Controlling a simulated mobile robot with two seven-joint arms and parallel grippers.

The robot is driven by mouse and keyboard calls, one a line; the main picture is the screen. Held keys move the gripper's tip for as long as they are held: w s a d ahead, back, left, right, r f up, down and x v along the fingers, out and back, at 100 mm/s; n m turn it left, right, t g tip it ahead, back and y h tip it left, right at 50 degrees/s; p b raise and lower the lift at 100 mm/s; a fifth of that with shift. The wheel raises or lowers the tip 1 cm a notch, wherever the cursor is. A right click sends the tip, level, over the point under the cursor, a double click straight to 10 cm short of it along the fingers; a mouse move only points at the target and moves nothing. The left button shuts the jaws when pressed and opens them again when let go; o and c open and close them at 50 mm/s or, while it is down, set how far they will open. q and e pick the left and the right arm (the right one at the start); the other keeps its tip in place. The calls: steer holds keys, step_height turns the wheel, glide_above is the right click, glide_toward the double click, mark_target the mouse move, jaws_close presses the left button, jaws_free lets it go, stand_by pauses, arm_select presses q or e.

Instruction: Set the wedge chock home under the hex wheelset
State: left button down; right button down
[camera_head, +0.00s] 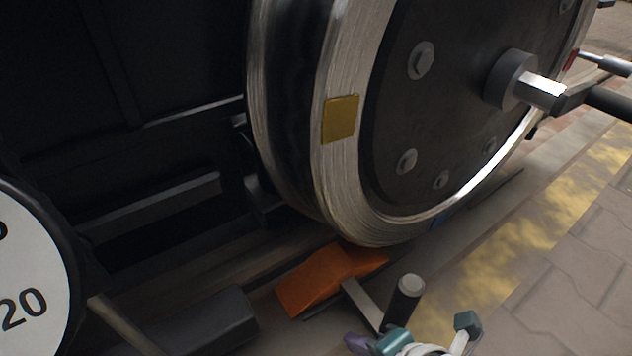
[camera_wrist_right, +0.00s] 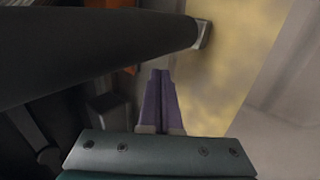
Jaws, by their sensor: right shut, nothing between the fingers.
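The hex wheelset (camera_head: 345,60) is a large steel wheel with a dark bolted disc and a hex axle end (camera_head: 540,92). The orange wedge chock (camera_head: 315,280) lies low at the wheel's foot, its far end against or just under the rim; I cannot tell if it is fully seated. A bar runs from it to an upright dark handle (camera_head: 405,298). My right gripper (camera_head: 360,343) is at the bottom edge, near the handle. Its purple fingers (camera_wrist_right: 160,75) are closed together and empty, beside the dark handle in the right wrist view (camera_wrist_right: 100,50). My left gripper is not in view.
A round white plate marked 20 (camera_head: 25,280) stands at the left. A dark block (camera_head: 215,320) lies left of the chock. A yellow strip (camera_head: 520,235) and grey paving (camera_head: 580,270) are open on the right. A dark bar (camera_head: 605,100) reaches the axle end.

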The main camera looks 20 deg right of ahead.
steer(key=shift+w+d, duration=0.25)
steer(key=shift+d, duration=0.4)
steer(key=shift+w+d, duration=0.2)
steer(key=shift+d, duration=0.45)
steer(key=shift+w+d, duration=0.1)
steer(key=shift+d, duration=0.3)
steer(key=shift+d, duration=0.1)
